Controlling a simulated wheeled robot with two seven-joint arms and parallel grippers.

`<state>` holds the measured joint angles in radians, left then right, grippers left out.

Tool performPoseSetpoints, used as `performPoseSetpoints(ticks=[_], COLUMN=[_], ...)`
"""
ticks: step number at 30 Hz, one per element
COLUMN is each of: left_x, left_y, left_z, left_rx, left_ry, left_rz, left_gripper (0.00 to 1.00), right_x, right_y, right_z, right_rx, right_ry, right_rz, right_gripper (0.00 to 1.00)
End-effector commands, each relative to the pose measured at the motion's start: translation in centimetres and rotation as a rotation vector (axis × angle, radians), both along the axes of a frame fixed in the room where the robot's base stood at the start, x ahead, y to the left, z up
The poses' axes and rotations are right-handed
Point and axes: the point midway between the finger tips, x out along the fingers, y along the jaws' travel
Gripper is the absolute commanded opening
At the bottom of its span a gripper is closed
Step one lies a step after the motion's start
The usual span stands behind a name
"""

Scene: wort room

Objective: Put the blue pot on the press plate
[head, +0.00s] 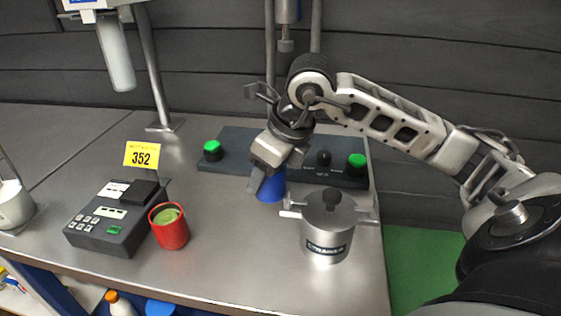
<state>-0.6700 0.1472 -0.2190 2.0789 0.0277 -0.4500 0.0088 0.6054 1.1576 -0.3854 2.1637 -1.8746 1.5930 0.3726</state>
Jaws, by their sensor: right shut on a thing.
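The blue pot (271,190) shows in the middle of the head view, partly hidden by my right gripper (266,180). My right gripper points down and is shut on the blue pot. The pot is at the front edge of the dark press base (232,166); I cannot tell whether it is touching anything below. The press ram (287,30) hangs above and behind my right wrist. The press plate cannot be made out separately behind my gripper and wrist. My left gripper is not in view.
A metal lidded pot (328,240) stands just right of and in front of the blue pot. A red cup (169,230) with green contents and a dark keypad device (112,222) stand to the left. Green buttons (212,150) sit on the base. Bare metal table lies between.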

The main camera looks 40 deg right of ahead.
Motion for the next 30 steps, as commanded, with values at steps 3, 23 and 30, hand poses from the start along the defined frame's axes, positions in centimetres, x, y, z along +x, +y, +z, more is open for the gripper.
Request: performPoseSetpoints(ticks=[3, 23, 30], left_x=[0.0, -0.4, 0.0], left_y=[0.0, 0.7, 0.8], left_z=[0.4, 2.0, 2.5], left_rx=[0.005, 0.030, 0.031], left_ry=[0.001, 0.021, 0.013], left_rz=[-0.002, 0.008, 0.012], left_gripper=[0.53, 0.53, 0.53], right_x=[1.2, 10.8, 11.0], right_y=[-1.6, -13.4, -13.8], right_z=[0.1, 0.1, -1.9], right_rx=[-0.001, 0.002, 0.001], right_ry=[-0.001, -0.004, 0.004], right_rz=[-0.008, -0.003, 0.000], right_gripper=[0.24, 0.24, 0.24])
